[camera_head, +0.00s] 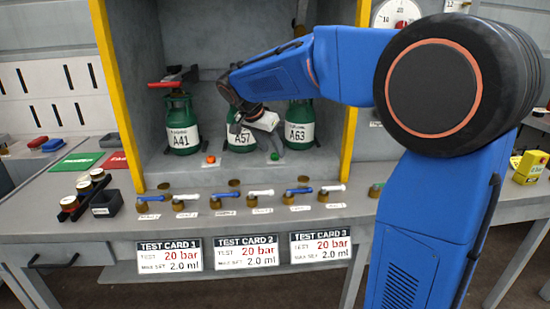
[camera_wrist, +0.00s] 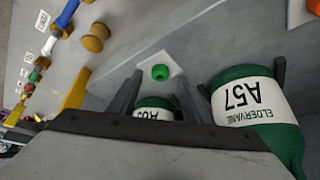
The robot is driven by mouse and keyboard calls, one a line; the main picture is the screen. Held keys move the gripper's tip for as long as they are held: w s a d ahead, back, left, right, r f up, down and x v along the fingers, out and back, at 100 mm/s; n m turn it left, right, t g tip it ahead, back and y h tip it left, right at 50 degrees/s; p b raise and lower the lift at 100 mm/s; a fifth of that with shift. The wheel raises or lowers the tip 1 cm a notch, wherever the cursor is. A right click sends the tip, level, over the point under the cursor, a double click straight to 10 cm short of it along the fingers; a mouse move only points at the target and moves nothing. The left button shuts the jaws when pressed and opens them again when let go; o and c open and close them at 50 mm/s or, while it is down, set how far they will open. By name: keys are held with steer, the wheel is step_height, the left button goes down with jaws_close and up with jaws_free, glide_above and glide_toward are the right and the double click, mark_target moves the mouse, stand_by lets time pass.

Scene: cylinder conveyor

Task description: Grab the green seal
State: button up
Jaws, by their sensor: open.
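The green seal (camera_head: 274,156) is a small green ring on a pale plate on the cabinet floor, in front of bottles A57 and A63. In the wrist view the green seal (camera_wrist: 160,72) shows beyond and between my fingers, with its centre hole visible. My gripper (camera_head: 270,131) hangs from the arm in front of bottle A57, above the seal. In the wrist view my gripper (camera_wrist: 158,85) is open with nothing between its fingers, apart from the seal.
Green bottles A41 (camera_head: 182,132), A57 (camera_head: 240,139) and A63 (camera_head: 299,132) stand behind. A57 (camera_wrist: 242,100) is close beside my right finger in the wrist view. An orange seal (camera_head: 211,159) lies left. Yellow posts (camera_head: 122,95) flank the cabinet; several valves line the front.

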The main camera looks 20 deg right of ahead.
steer(key=shift+x, duration=0.85)
steer(key=c, duration=1.1)
steer(key=shift+r, duration=0.1)
steer(key=shift+c, duration=0.2)
